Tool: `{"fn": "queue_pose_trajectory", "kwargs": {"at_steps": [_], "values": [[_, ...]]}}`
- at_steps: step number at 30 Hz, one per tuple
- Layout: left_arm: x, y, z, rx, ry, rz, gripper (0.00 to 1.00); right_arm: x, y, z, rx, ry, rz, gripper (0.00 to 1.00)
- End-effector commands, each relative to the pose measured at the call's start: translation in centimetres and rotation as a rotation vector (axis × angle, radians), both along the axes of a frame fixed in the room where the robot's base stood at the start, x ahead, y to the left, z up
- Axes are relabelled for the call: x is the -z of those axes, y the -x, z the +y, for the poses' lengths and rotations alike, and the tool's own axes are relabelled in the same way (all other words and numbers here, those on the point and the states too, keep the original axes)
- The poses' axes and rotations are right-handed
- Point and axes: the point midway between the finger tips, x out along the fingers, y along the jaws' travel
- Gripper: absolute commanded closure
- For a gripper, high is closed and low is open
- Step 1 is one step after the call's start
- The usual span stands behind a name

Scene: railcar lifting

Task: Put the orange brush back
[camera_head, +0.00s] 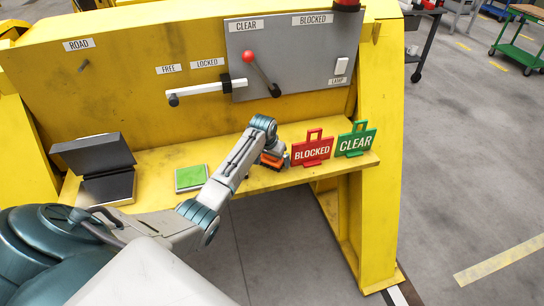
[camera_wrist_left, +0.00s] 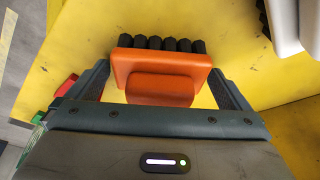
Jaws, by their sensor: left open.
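The orange brush (camera_wrist_left: 160,75), with a row of black bristles, is on the yellow shelf (camera_head: 230,182). In the head view the brush (camera_head: 270,161) is partly hidden by my left arm. My left gripper (camera_head: 272,158) is low over it at the shelf. In the left wrist view the gripper's fingers (camera_wrist_left: 160,92) stand open on either side of the brush's orange body, with yellow showing in gaps on both sides. My right gripper is not in view.
A red BLOCKED sign (camera_head: 312,150) and a green CLEAR sign (camera_head: 356,141) stand right of the brush. A green pad (camera_head: 191,178) and an open dark case (camera_head: 97,165) lie left. A red-knobbed lever (camera_head: 262,72) and a white-barred lever (camera_head: 205,89) project above.

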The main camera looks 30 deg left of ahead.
Motion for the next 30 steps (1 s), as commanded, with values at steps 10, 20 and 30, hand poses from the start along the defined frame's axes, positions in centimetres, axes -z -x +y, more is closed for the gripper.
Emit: {"fn": "queue_pose_trajectory", "kwargs": {"at_steps": [10, 20, 30], "values": [[-3.8, 1.0, 0.0, 0.000, -0.003, -0.006, 0.00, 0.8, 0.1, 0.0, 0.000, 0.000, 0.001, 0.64], [-10.0, 3.0, -0.2, 0.001, -0.001, -0.004, 0.00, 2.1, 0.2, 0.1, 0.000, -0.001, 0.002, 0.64], [-11.7, 3.6, -0.3, 0.000, 0.000, 0.000, 0.00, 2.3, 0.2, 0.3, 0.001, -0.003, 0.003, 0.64]]}}
